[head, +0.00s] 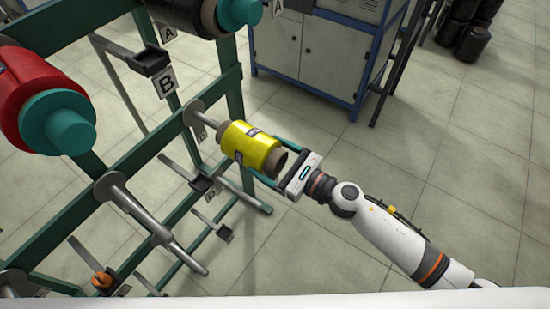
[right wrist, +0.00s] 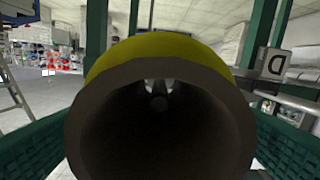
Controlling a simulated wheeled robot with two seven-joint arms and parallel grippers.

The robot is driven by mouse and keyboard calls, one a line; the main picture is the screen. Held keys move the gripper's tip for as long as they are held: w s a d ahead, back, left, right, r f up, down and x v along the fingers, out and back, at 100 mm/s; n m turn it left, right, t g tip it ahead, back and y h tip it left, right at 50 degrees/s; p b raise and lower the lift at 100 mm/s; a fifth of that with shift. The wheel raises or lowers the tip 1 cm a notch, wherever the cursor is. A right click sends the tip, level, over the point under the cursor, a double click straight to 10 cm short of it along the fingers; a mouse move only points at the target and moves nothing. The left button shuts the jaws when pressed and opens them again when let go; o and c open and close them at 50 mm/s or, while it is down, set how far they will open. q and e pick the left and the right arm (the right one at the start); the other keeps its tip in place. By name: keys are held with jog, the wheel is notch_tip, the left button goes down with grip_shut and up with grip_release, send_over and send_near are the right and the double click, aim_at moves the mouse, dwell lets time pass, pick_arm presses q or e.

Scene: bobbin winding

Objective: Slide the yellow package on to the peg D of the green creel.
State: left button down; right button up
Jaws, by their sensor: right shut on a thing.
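The yellow package (head: 245,143) has a brown tube core and hangs in the air beside the green creel (head: 190,128). My right gripper (head: 266,158) is shut on it near its near end. The package's far end lines up with a grey peg (head: 210,118) that has a round disc behind it. In the right wrist view I look into the package's bore (right wrist: 160,130); a grey peg tip (right wrist: 159,102) shows through it. I cannot tell how far the peg reaches into the bore. My left gripper is not in view.
A red package (head: 35,90) with a teal core sits on the creel at left, and a dark one (head: 185,12) at the top. Empty grey pegs (head: 140,210) stick out lower left. A grey-blue cabinet (head: 315,50) stands behind.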

jog(key=shift+a+r, duration=0.1)
jog(key=shift+x, duration=2.95)
jog(key=shift+x, duration=1.75)
jog(key=shift+f+b, duration=0.5)
jog(key=shift+b, duration=0.2)
jog(key=o, duration=1.4)
jog(key=shift+c, duration=0.2)
